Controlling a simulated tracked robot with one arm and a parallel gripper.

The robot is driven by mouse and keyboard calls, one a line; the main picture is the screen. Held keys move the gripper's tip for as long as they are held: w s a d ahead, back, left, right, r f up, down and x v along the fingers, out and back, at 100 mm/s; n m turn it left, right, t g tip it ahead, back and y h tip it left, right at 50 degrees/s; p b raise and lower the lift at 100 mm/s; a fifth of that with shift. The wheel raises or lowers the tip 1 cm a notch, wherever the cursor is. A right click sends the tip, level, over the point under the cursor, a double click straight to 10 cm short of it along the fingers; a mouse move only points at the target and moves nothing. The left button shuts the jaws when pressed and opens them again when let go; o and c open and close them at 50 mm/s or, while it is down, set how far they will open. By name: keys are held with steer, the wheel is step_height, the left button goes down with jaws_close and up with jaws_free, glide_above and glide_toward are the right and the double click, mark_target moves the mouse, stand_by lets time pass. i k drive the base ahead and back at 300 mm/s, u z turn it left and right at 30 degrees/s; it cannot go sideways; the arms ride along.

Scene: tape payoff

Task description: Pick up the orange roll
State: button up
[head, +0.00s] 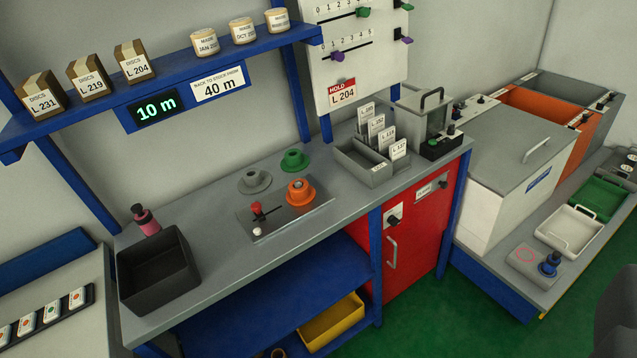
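The orange roll (300,193) sits on the right part of a flat grey metal plate (285,220) on the workbench. A lever with a red knob (256,209) and a small white knob (257,232) stand on the same plate, to the left of the roll. My gripper is not recognisable in this view.
A green hub piece (294,160) and a grey one (254,180) sit behind the plate. A black bin (154,269) and pink bottle (146,222) stand left; a grey card tray (362,163) stands right. A blue shelf (75,116) overhangs the bench's back.

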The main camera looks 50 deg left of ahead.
mark_target(304, 196)
steer(key=z, duration=0.05)
steer(key=i, duration=1.4)
steer(key=u, duration=1.35)
